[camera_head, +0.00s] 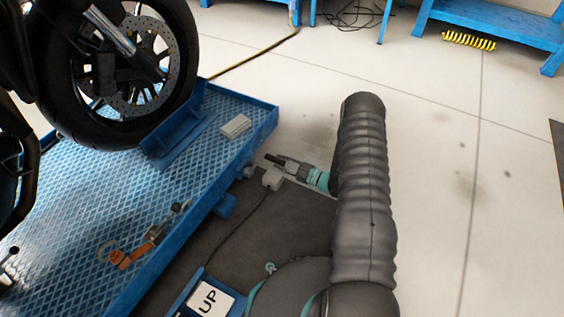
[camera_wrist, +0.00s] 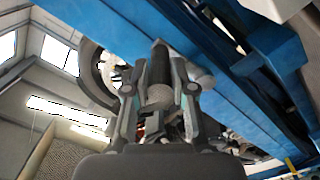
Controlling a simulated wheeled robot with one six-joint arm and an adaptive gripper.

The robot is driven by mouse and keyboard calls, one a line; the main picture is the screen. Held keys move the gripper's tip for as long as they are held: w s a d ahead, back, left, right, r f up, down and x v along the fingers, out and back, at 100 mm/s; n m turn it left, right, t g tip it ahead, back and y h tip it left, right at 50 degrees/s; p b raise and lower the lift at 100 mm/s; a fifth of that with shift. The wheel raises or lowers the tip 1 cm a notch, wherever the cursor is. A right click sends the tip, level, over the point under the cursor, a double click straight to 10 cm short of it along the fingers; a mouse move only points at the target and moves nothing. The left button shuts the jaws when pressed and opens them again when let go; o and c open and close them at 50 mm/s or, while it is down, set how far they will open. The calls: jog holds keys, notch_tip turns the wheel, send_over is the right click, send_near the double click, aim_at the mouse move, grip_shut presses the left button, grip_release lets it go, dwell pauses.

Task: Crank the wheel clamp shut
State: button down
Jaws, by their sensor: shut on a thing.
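The motorcycle's front wheel (camera_head: 118,125) stands on the blue lift platform (camera_head: 95,225). The blue wheel clamp (camera_head: 172,140) is beside the tyre; I cannot tell how tight its jaws are. My gripper (camera_head: 284,163) is just off the platform's right edge. In the wrist view, my gripper (camera_wrist: 161,88) is shut around a dark cylindrical handle (camera_wrist: 159,58), which sticks out past the fingertips. I take this as the crank handle. A light grey part (camera_head: 272,179) sits beside the gripper at the platform's side. The crank's joint with the clamp is hidden.
An orange strap with metal fittings (camera_head: 132,250) and a pale grey block (camera_head: 236,126) lie on the platform. A sign reading UP (camera_head: 208,300) is at the front. Blue benches (camera_head: 500,25) stand at the back. The floor at right is clear.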

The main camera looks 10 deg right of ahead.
jog(key=shift+s+a+f, duration=0.1)
jog(key=shift+s+f, duration=0.15)
jog(key=shift+s, duration=0.05)
jog(key=c, duration=1)
grip_release()
jog(key=shift+r, duration=0.1)
jog(key=shift+w, duration=0.1)
jog(key=v, duration=1.2)
